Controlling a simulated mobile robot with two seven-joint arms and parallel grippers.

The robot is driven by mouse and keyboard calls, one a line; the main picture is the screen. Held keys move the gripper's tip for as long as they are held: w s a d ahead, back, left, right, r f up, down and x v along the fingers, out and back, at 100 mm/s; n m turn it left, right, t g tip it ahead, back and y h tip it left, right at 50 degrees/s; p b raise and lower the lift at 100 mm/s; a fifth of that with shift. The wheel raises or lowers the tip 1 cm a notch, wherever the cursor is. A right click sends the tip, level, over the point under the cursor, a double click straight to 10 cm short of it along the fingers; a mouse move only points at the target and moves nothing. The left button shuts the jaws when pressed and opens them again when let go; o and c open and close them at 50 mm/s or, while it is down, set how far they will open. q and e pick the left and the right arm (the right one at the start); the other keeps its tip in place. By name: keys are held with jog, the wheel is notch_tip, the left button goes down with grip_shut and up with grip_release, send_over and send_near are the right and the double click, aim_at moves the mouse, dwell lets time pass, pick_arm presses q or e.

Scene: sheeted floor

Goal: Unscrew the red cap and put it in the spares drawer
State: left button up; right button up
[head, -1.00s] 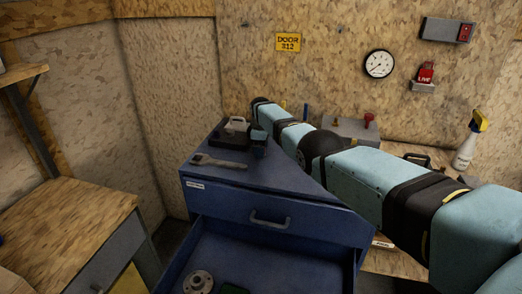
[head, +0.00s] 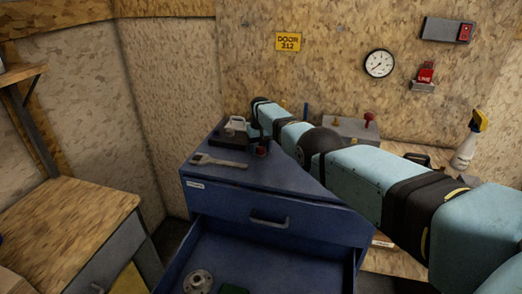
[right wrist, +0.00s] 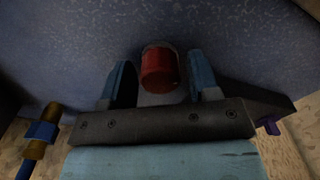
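In the right wrist view the cap (right wrist: 160,70) stands between my right gripper's (right wrist: 160,62) two pale blue fingers, with a gap on each side. That gripper is open. In the head view my right arm reaches in from the right, and its gripper is small and partly hidden by dark shapes. An open drawer (head: 225,258) below the cabinet top holds a round metal flange and a dark green item. Its label is not readable. My left gripper is not in view.
A grey wrench-like tool (head: 219,161) lies on the cabinet top (head: 285,181), with a pale-handled item (head: 236,124) behind it. A grey box (head: 345,128) with a red knob and a spray bottle (head: 468,145) stand on the right bench. A wooden-topped bench (head: 70,215) is at left.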

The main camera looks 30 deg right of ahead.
jog(key=c, duration=0.8)
jog(key=n, duration=1.1)
jog(key=shift+n, duration=0.4)
jog(key=n, duration=0.3)
jog(key=shift+o, duration=0.9)
jog(key=shift+c, duration=1.2)
jog(key=shift+r+p, duration=2.2)
jog(key=shift+r, duration=0.25)
jog(key=shift+r, duration=0.1)
